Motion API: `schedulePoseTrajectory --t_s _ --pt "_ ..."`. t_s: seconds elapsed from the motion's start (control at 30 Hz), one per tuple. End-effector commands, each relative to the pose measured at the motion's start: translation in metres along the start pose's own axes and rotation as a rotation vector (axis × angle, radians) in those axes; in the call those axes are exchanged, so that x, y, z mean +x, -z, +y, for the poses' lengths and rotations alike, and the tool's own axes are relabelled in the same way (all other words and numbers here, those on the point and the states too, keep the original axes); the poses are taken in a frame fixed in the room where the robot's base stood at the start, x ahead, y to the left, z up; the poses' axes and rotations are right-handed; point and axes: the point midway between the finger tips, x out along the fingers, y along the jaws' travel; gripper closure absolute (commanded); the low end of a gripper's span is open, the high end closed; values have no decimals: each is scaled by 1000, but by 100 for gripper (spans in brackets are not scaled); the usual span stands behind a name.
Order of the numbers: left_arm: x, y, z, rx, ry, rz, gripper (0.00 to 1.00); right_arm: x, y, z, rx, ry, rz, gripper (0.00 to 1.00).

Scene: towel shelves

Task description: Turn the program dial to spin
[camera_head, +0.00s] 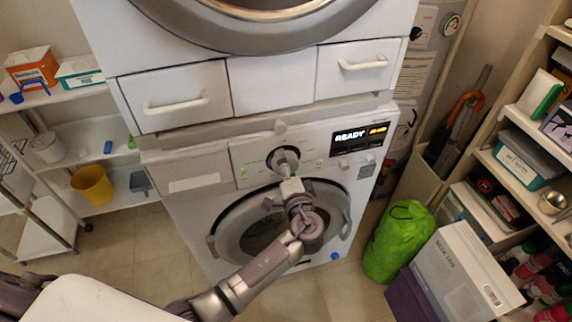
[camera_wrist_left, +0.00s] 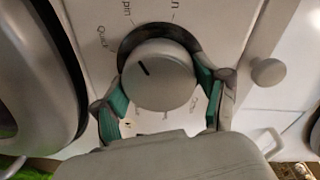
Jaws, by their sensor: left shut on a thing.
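The program dial (camera_head: 283,159) is a round grey knob on the front panel of the lower white washing machine (camera_head: 185,167). In the left wrist view the dial (camera_wrist_left: 160,80) fills the middle, with a dark pointer line aimed up and left. Printed labels "Quick" (camera_wrist_left: 104,36) and a partly cut "pin" (camera_wrist_left: 127,12) stand on that side; I cannot tell exactly which one the line meets. My left gripper (camera_wrist_left: 160,98) is shut on the dial, with a green-padded finger on each side. It also shows in the head view (camera_head: 287,174). My right gripper is out of view.
A lit display (camera_head: 360,136) reads "READY" right of the dial. A second machine with white drawer handles (camera_head: 177,104) sits above. A small round knob (camera_wrist_left: 268,72) is close beside the gripper. A green bag (camera_head: 396,241) and white box (camera_head: 465,278) stand at right.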

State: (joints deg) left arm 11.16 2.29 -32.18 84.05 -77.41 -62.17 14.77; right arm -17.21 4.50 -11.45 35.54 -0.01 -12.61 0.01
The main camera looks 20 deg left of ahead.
Motion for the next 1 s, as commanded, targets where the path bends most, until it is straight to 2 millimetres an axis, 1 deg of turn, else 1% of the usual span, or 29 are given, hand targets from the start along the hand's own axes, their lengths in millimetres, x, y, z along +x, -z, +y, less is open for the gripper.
schedulePoseTrajectory --t_s 0.33,0.37,0.4,0.5,0.83,0.93,1.0 --pt "-1 0 2 3 -4 0 62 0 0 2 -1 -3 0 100" --pt "-1 0 2 3 -4 0 24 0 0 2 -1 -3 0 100" --pt "-1 0 2 3 -4 0 17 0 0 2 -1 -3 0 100" --pt "-1 0 2 3 -3 0 3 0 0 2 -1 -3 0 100" --pt "-1 0 1 2 -1 0 3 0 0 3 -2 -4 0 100" --pt "-9 0 2 2 -3 0 3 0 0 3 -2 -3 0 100" --pt "-19 0 2 1 -4 0 3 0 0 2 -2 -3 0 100"
